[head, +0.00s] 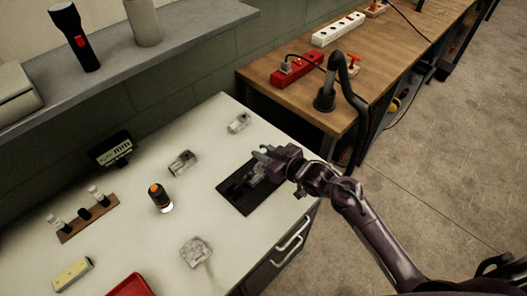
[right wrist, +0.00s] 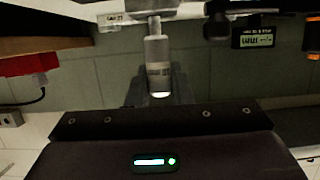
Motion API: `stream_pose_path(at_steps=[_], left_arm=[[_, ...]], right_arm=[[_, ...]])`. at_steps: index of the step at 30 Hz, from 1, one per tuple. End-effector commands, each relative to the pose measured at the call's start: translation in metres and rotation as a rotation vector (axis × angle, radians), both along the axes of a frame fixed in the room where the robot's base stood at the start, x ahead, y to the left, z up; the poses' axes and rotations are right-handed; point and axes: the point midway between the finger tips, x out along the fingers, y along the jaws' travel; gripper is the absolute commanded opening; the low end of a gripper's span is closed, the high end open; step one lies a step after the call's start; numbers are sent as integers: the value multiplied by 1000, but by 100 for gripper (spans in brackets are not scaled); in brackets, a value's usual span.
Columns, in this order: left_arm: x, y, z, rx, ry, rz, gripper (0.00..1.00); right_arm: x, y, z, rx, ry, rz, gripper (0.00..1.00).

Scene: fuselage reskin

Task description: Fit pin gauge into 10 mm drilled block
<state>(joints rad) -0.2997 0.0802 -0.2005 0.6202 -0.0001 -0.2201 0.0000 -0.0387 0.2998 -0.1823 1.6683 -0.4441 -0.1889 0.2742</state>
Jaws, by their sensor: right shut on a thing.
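My right gripper (head: 266,156) is over the dark mat (head: 240,207) on the white bench. In the right wrist view it is shut on a pale grey cylindrical pin gauge (right wrist: 157,65) with small print on its body. The gauge's narrower end points to the top of that view, towards a pale grey block-like shape (right wrist: 178,11). I cannot tell whether the tip is in a hole. In the head view the gripper partly hides the grey object on the mat. Other pale blocks stand on the bench: one (head: 238,122) at the back, one (head: 182,162) mid-bench, one (head: 195,251) in front. My left gripper is not in view.
A wooden rack (head: 73,232) with small upright pieces, a digital display (head: 111,150), an orange-topped bottle (head: 160,198), a yellow block (head: 72,274) and a red tray (head: 131,286) are on the left. A wooden bench (head: 345,72) with power strips adjoins at the back right.

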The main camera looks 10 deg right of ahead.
Motion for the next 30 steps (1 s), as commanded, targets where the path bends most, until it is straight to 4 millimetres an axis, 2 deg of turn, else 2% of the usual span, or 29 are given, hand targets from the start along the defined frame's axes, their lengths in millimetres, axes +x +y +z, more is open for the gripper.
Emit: stream_pose_path(at_steps=[23,24,30], left_arm=[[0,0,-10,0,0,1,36],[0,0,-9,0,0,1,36],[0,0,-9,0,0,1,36]], right_arm=[[0,0,-16,1,-1,0,0],[0,0,-15,0,-1,-1,22],[0,0,-15,1,-1,0,45]])
